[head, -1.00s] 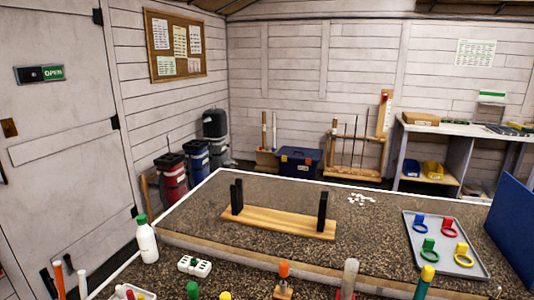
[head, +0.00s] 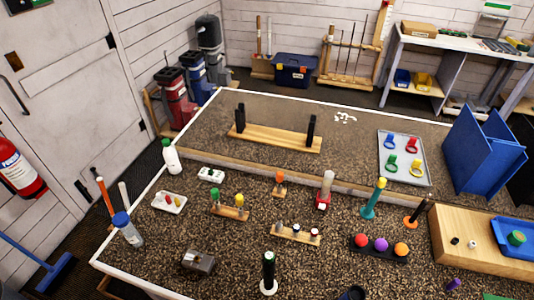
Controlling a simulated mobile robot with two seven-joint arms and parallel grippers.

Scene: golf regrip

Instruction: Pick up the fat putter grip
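A thick black upright cylinder (head: 268,266) with a pale green band stands in a round white base at the bottom middle of the head view. It looks like the fat putter grip, but I cannot tell for sure. A pale grey upright cylinder (head: 327,183) stands in a red holder further back. A teal upright piece with a yellow top (head: 374,200) stands to its right. Neither of my grippers shows in the head view.
A wooden cradle with black posts (head: 276,137) stands on the raised rear bench. A wooden box (head: 455,242) stands at right.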

